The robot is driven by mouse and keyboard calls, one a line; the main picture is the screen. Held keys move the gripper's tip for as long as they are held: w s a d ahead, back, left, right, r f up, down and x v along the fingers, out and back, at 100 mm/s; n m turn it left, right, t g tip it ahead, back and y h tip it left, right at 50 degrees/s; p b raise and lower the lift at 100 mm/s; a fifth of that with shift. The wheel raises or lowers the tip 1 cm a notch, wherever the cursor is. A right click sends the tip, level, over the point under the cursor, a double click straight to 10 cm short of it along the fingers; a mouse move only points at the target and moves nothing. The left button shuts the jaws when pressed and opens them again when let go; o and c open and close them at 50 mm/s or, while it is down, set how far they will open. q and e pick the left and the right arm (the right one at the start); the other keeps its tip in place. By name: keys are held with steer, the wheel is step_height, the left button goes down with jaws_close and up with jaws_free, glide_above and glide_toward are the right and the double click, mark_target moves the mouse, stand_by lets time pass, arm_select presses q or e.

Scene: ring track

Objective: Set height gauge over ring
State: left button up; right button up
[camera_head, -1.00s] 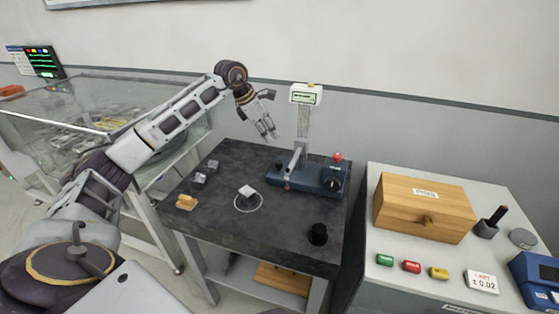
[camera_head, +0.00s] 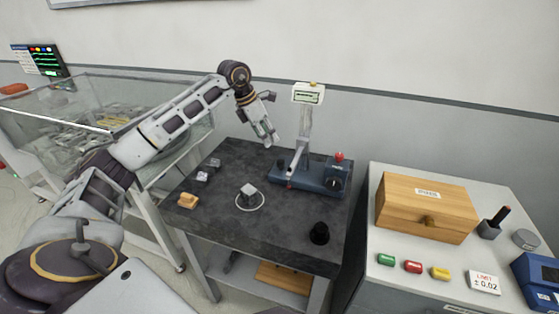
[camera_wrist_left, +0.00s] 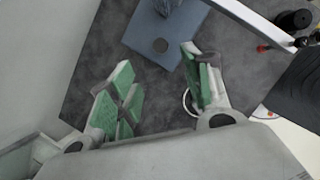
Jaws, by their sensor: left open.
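The height gauge (camera_head: 309,179) stands upright on the dark table, with a blue base, a metal column and a display on top. Its blue base (camera_wrist_left: 170,32) also shows at the top of the left wrist view. A white ring mark (camera_head: 238,205) lies on the table to the gauge's front left, with a small grey block (camera_head: 249,190) within it. Part of the ring (camera_wrist_left: 187,104) shows behind a finger in the left wrist view. My left gripper (camera_head: 267,138) is open and empty, in the air left of the gauge. Its green-padded fingers (camera_wrist_left: 157,62) are spread apart.
The dark table (camera_head: 225,230) also holds a wooden piece (camera_head: 188,200), small metal pieces (camera_head: 205,172) and a black cylinder (camera_head: 319,233). A side bench carries a wooden box (camera_head: 424,208) and coloured blocks. A glass-walled case (camera_head: 60,110) stands left. The table's front middle is clear.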

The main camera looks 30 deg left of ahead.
mark_target(278, 161)
arm_select(q)
steer(key=x, duration=1.2)
steer(key=shift+d, duration=0.1)
steer(key=shift+w+d+f, duration=0.1)
steer(key=shift+w+f, duration=0.1)
steer(key=shift+f, duration=0.45)
steer(key=c, duration=1)
jaws_close()
steer(key=shift+a, duration=0.45)
steer(key=a, duration=0.2)
steer(key=s+a, duration=0.1)
steer(key=a, duration=0.2)
steer(key=s+a+b, duration=0.1)
steer(key=a, duration=0.1)
steer(key=shift+a, duration=0.35)
steer(key=a, duration=0.2)
steer(key=s+a, duration=0.1)
steer(key=a, duration=0.2)
steer(key=shift+s+a, duration=0.15)
steer(key=shift+a, duration=0.15)
steer(key=shift+r, duration=0.1)
arm_select(e)
steer(key=w, duration=0.3)
steer(key=shift+a, duration=0.3)
